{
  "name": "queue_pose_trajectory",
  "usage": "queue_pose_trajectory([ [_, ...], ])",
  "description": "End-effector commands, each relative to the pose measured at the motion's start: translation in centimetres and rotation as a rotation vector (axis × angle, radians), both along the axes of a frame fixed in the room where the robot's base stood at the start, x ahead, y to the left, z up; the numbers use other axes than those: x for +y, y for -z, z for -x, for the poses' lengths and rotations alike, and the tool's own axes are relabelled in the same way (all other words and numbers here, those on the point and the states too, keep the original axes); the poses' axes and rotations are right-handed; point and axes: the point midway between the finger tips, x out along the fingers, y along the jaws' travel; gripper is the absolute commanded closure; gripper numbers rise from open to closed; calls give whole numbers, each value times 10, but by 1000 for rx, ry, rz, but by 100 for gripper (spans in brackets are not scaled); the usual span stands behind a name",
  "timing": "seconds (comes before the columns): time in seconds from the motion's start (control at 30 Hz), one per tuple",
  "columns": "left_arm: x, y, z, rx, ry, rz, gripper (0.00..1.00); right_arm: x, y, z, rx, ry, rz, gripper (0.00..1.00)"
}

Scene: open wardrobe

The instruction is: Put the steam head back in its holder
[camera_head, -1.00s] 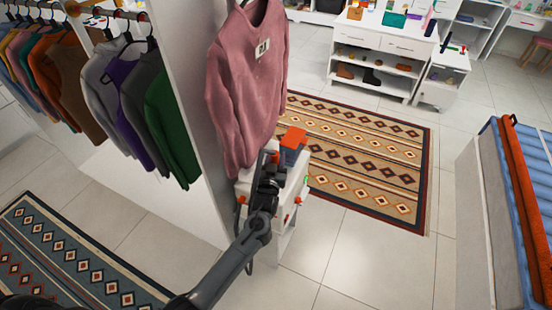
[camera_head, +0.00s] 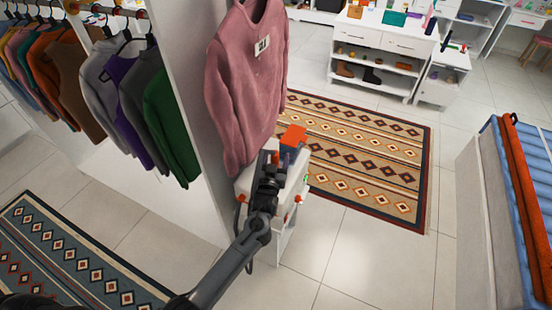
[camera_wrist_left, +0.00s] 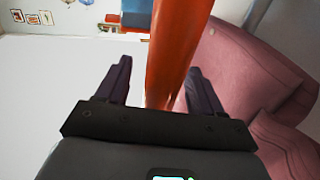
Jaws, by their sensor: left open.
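The steam head (camera_head: 293,136) is an orange block-like piece above the white steamer body (camera_head: 300,182), in front of the pink sweater. My left gripper (camera_head: 277,158) is right beside it, partly covering the steamer. In the left wrist view my left gripper (camera_wrist_left: 160,78) is open, with a long orange part (camera_wrist_left: 175,45), seemingly of the steam head, running between and beyond its fingers. I cannot tell whether the fingers touch it. The holder cannot be made out. My right gripper is not in view.
The pink sweater (camera_head: 245,80) hangs close behind the gripper; it also fills the right of the left wrist view (camera_wrist_left: 245,75). A white wardrobe panel (camera_head: 185,70) stands to the left. The tiled floor (camera_head: 360,255) at front right is clear.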

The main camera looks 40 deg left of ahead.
Motion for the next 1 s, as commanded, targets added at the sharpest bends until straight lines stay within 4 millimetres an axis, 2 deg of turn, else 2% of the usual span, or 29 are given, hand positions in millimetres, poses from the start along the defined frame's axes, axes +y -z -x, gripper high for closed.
queue_pose_trajectory([
  [0.17,-10,1,17,1,2,2,33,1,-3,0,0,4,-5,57],
  [0.6,-42,0,79,0,1,1,33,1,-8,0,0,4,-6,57],
  [0.8,-49,-1,91,-1,0,0,33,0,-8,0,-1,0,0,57],
  [1.0,-50,-1,93,-2,0,0,33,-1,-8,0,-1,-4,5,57],
])
